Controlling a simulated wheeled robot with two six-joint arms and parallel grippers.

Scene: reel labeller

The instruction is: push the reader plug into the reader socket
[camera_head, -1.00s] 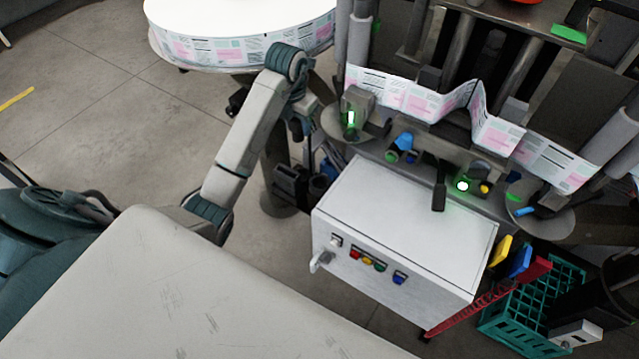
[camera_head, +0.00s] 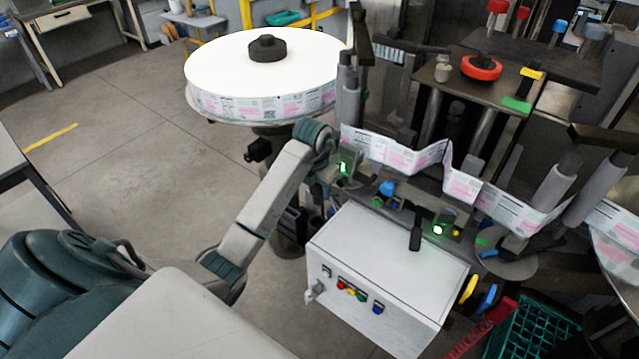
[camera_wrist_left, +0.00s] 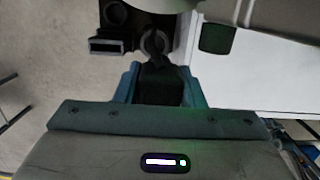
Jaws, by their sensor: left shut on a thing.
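My left gripper (camera_head: 322,178) is beside the labeller, left of a green-lit unit (camera_head: 343,167); its fingertips are mostly hidden in the head view. In the left wrist view the teal fingers of my left gripper (camera_wrist_left: 159,82) are shut on a black piece, which I take to be the reader plug (camera_wrist_left: 158,86). A dark ring or loop shows just beyond it. A dark block (camera_wrist_left: 108,46) with a pale-rimmed rectangular opening and a round opening lies ahead to the left. I cannot tell whether this block holds the reader socket. My right gripper is not in view.
A white control cabinet (camera_head: 395,255) with coloured buttons stands just right of the gripper. A large white label reel (camera_head: 225,70) stands behind. The label web (camera_head: 395,152) runs across the machine. A green crate (camera_head: 530,335) is at lower right. Open floor lies left.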

